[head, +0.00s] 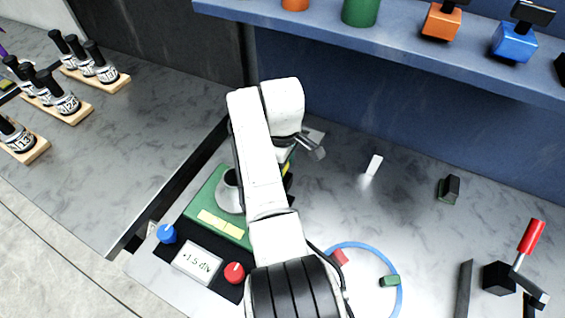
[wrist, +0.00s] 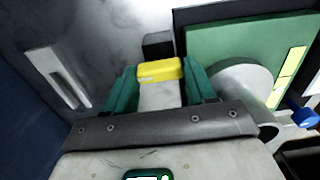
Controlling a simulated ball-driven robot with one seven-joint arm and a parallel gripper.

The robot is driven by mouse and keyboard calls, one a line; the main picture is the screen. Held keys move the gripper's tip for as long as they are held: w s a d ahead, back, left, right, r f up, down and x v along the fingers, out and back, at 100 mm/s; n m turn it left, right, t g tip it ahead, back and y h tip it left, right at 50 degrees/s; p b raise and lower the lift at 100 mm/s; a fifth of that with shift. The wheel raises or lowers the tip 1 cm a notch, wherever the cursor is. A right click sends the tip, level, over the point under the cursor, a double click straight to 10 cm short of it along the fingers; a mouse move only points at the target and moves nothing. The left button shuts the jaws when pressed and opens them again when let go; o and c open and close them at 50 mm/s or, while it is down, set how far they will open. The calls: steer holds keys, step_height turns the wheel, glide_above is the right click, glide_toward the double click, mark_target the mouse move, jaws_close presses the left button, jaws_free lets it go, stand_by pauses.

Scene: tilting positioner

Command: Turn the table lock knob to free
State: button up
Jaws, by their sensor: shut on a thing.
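A yellow knob (wrist: 160,70), seemingly the table lock knob, sits between the two teal fingers of my gripper (wrist: 159,76) in the wrist view. The fingers are shut on it, one on each side. A small dark block (wrist: 157,45) stands just behind it. In the head view a bit of yellow (head: 287,167) shows beside my arm; the gripper itself is mostly hidden there. Whether the knob is at lock or free cannot be read. The green tilting unit (head: 206,194) with its grey round part (head: 230,192) stands next to my gripper.
A blue ring (head: 399,295) and a red-handled crank (head: 530,237) are at right. A blue shelf (head: 400,58) overhangs the back.

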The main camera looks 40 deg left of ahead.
steer(key=shift+a+r, duration=0.1)
steer(key=o, duration=1)
steer(key=shift+o, duration=0.2)
step_height(320, 180, up, 11)
steer(key=b, duration=0.1)
steer(key=shift+b, duration=0.3)
steer(key=shift+f, duration=0.2)
